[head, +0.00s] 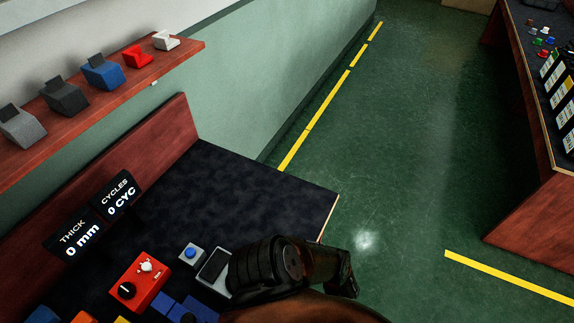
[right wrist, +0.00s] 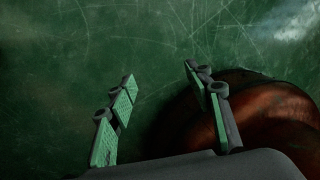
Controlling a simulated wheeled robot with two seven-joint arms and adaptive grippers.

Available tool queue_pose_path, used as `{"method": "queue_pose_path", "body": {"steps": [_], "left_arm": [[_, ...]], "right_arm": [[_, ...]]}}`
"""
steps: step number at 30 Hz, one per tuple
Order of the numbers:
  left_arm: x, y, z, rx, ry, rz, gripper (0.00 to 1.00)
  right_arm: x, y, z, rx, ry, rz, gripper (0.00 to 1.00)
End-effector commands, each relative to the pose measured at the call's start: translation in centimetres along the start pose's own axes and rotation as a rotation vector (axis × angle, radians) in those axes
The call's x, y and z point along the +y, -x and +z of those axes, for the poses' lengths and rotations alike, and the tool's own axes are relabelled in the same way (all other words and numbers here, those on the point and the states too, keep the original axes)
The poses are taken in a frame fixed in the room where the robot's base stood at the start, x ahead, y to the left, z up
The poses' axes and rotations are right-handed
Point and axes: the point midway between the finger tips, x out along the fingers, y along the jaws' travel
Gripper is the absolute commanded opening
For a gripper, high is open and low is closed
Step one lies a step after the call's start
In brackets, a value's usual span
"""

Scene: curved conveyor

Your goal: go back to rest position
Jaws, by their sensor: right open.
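My right gripper (right wrist: 160,75) is open and empty in the right wrist view, with its green-padded fingers spread over bare green floor. In the head view, a dark part of my arm (head: 290,265) shows at the bottom middle, over the right front of the workbench (head: 230,180) and just past its edge. Whether its fingers show there is hard to tell. My left gripper is not in view.
A red box with knobs (head: 140,281), a blue button (head: 191,253) and a grey device (head: 213,266) lie close to my arm. A shelf (head: 120,92) holds several blocks. Green floor (head: 420,150) is clear, with another bench (head: 530,205) at right.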

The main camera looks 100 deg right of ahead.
Motion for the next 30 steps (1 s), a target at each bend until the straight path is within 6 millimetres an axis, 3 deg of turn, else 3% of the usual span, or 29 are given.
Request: {"method": "queue_pose_path", "body": {"steps": [8, 12, 15, 21, 30], "left_arm": [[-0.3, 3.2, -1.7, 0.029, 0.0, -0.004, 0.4], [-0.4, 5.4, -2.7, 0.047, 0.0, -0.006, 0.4], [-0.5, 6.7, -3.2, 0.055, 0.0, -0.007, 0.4], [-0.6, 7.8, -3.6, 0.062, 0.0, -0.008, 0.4], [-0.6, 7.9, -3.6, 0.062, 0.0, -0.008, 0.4]], "right_arm": [[4.7, 1.4, -10.5, 0.085, -0.116, 0.138, 0.47], [7.8, 3.6, -16.6, 0.122, -0.186, 0.214, 0.47], [9.7, 5.3, -19.6, 0.133, -0.239, 0.255, 0.47], [11.8, 7.2, -21.9, 0.133, -0.303, 0.289, 0.47], [12.0, 7.3, -22.0, 0.13, -0.31, 0.292, 0.47]]}}
